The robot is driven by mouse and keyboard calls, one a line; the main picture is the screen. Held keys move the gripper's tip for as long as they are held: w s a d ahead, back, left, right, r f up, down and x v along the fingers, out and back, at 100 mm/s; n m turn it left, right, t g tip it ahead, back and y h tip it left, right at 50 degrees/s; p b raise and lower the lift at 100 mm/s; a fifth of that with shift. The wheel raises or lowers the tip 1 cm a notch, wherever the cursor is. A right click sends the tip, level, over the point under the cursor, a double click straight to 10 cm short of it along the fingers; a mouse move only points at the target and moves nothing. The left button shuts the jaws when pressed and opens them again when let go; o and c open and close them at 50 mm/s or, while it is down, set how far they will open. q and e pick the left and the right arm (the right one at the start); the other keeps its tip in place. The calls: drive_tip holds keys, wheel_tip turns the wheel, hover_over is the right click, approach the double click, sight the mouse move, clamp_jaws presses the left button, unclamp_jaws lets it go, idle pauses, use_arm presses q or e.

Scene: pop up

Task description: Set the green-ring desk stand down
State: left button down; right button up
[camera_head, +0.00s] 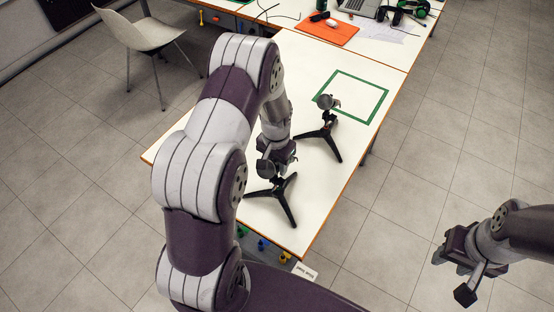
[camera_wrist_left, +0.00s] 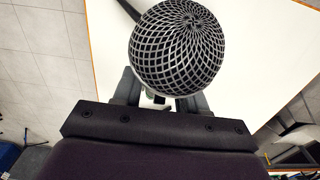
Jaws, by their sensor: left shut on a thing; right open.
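A desk stand with a round mesh microphone head and spread black legs (camera_head: 285,205) is at the near part of the white table (camera_head: 225,218). My left gripper (camera_head: 274,160) is shut on it below the head. In the left wrist view the mesh head (camera_wrist_left: 178,48) is large, between me and the table, and hides most of the grip. A trace of green shows between the fingers. I cannot tell whether its legs touch the table. A second, similar stand (camera_head: 329,126) stands upright by the green square outline (camera_head: 373,113). My right gripper (camera_head: 461,278) is open and empty over the floor.
The green outline encloses bare table. An orange mat (camera_head: 325,33), a laptop (camera_head: 358,7) and headphones (camera_head: 402,12) lie on the far desk. A pale chair (camera_head: 147,33) stands at the left. Several coloured knobs (camera_head: 262,245) line the near edge.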

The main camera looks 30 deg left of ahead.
use_arm(q)
drive_tip(key=c, duration=0.6)
unclamp_jaws()
wheel_tip(320, 180, up, 12)
drive_tip(key=b, duration=0.2)
drive_tip(key=shift+f+b, duration=0.25)
drive_tip(key=shift+b, duration=0.05)
drive_tip(key=shift+n+t, duration=0.4)
drive_tip(key=shift+t, duration=0.3)
drive_tip(key=s+d, duration=0.2)
drive_tip(key=s, duration=0.2)
drive_tip(key=s+d+r, duration=0.1)
drive_tip(key=s+d, duration=0.2)
drive_tip(key=s, duration=0.2)
drive_tip(key=s+d, duration=0.3)
drive_tip(key=s, duration=0.1)
drive_tip(key=shift+s+d+r, duration=0.1)
drive_tip(key=shift+s+r, duration=0.15)
drive_tip(key=shift+r, duration=0.1)
